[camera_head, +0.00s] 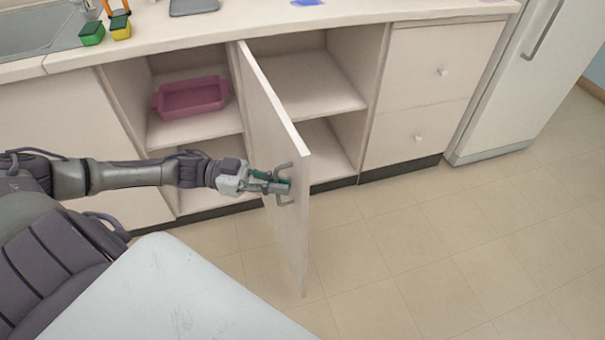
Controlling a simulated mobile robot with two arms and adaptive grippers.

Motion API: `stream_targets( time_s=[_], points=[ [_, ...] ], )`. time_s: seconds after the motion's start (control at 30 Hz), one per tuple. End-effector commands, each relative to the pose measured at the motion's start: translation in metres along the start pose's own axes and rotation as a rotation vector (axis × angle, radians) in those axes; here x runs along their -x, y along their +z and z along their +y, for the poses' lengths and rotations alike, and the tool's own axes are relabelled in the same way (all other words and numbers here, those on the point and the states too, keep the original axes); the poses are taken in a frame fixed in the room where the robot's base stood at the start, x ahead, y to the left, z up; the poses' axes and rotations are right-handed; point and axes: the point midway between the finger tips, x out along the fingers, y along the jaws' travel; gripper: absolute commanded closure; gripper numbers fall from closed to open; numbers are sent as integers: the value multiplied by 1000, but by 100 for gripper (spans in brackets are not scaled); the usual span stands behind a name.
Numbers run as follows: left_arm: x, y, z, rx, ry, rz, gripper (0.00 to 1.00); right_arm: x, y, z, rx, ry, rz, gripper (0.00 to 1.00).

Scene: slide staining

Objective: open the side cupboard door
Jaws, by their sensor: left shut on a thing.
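The cupboard door (268,128) is a pale panel standing swung out from the cabinet front, roughly square to it. Its hinged edge is at the upright between two open compartments. A grey bar handle (280,203) sits near the door's free edge, on the face turned left. My left gripper (277,184) is shut on the handle, with its fingers around the bar. The fingers partly hide the handle. The compartment to the right of the door (310,85) is open and shows an empty shelf. My right gripper is not in view.
A pink tray (190,113) lies on the shelf of the left compartment. Drawers (418,100) and a white fridge (515,100) stand to the right. Sponges (92,34) and a sink (35,35) are on the counter at upper left. The tiled floor right of the door is clear.

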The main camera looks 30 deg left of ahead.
Motion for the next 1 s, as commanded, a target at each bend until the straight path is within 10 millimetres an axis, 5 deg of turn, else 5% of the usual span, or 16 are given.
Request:
stream_targets(
  time_s=[0.2,0.4,0.97,1.0],
  points=[
    [47,-1,22,6,86,-4,100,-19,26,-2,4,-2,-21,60],
    [73,-1,31,3,85,-1,100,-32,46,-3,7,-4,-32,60],
    [84,0,34,-1,83,2,100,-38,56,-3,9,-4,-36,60],
    [84,0,34,-1,83,2,88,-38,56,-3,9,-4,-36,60]
  ],
)
